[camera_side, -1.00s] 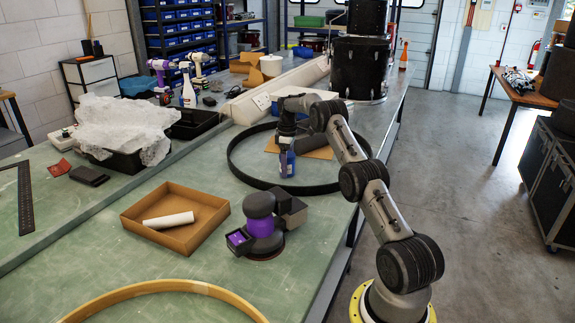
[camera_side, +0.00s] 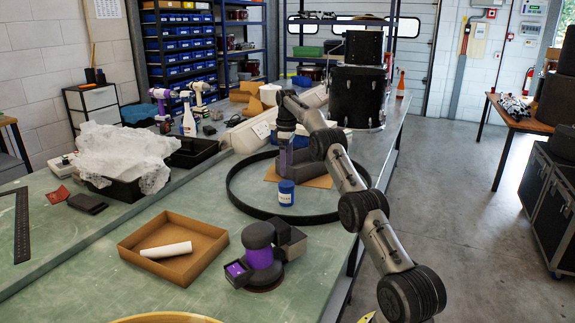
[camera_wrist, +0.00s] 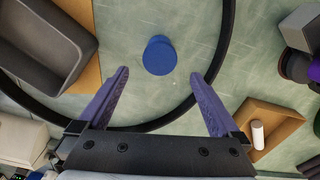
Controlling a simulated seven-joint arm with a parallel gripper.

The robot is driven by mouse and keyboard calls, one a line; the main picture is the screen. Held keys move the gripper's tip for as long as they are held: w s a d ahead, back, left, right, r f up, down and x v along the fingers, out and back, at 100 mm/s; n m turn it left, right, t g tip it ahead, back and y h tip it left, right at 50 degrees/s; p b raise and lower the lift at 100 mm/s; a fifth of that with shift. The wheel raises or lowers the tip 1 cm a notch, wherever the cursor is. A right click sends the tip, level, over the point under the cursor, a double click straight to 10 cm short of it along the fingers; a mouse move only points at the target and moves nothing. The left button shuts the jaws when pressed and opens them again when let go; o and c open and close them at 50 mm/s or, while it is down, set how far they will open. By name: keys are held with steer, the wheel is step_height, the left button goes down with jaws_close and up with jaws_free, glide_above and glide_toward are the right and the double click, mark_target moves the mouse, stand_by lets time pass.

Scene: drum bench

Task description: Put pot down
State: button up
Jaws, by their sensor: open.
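The pot, a small blue jar with a pale label (camera_side: 286,193), stands upright on the green bench inside the black hoop (camera_side: 240,196). In the wrist view its blue lid (camera_wrist: 159,55) shows ahead of and between my fingers, clear of both. My gripper (camera_wrist: 163,88) is open and empty, with its two purple fingers spread. In the side view my gripper (camera_side: 288,160) is behind and above the pot, apart from it.
A cardboard tray (camera_side: 207,233) with a white roll and a purple-banded sander (camera_side: 259,255) sit in front of the hoop. A brown sheet (camera_side: 322,181) and a dark grey tray (camera_wrist: 45,40) lie near the pot. Black drums (camera_side: 356,95) stand at the back.

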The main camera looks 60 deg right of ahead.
steer(key=a+r+t, duration=0.2)
steer(key=a+r, duration=1.3)
steer(key=a, duration=0.3)
steer(key=s+a+r+m+t+h, duration=0.1)
steer(key=s+a+r, duration=0.1)
steer(key=s+a, duration=0.35)
steer(key=s+a+r, duration=0.2)
steer(key=a, duration=0.6)
steer(key=s+a+f+t, duration=0.1)
steer(key=s+a+f, duration=0.2)
steer(key=s, duration=0.4)
steer(key=s+a+f, duration=0.3)
steer(key=s+a, duration=0.2)
steer(key=s, duration=0.1)
steer(key=s+a+f+m+t+y, duration=0.1)
steer(key=s+a+f, duration=0.3)
steer(key=s, duration=0.3)
steer(key=shift+s+a+t, duration=0.25)
steer(key=shift+s+t, duration=0.05)
steer(key=shift+f, duration=0.1)
